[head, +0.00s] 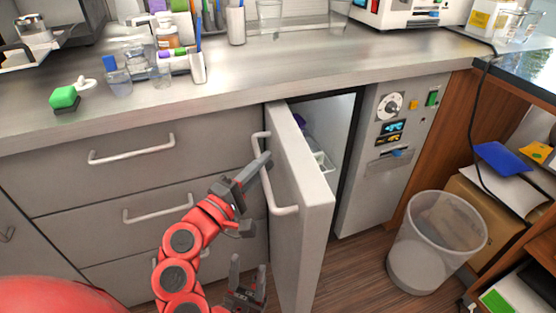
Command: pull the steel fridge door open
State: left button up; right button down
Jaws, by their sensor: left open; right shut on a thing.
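The steel fridge door (306,200) stands partly open, swung out from the counter front, with its light handle (284,210) on its left face. My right gripper (262,164), the upper one, is shut on the door handle, and its fingers cover part of the handle's bar. My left gripper (248,282), the lower one, is open and empty near the bottom of the view, left of the door's lower part. Inside the opening, part of a pale fridge interior (328,125) shows. The door hides much of the inside.
A mesh waste bin (436,245) stands on the floor right of the door, with some bare floor between. Drawers with handles (132,150) lie left of the door. A control panel (390,140) is right of the opening. The countertop (330,65) above holds cups and machines.

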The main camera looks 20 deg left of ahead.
jog(key=shift+s+a+h+p, duration=0.2)
jog(key=shift+s+a+p, duration=0.1)
jog(key=shift+a, duration=0.25)
jog(key=shift+s+a+h+p, duration=0.2)
jog(key=shift+s+a, duration=0.05)
jog(key=shift+a, duration=0.3)
jog(key=shift+f, duration=0.1)
jog(key=c, duration=0.8)
grip_release()
jog(key=shift+s, duration=0.1)
jog(key=shift+c, duration=0.2)
jog(key=r+p+v, duration=0.1)
jog(key=v, duration=0.6)
jog(key=shift+s+f, duration=0.25)
jog(key=shift+f, duration=0.2)
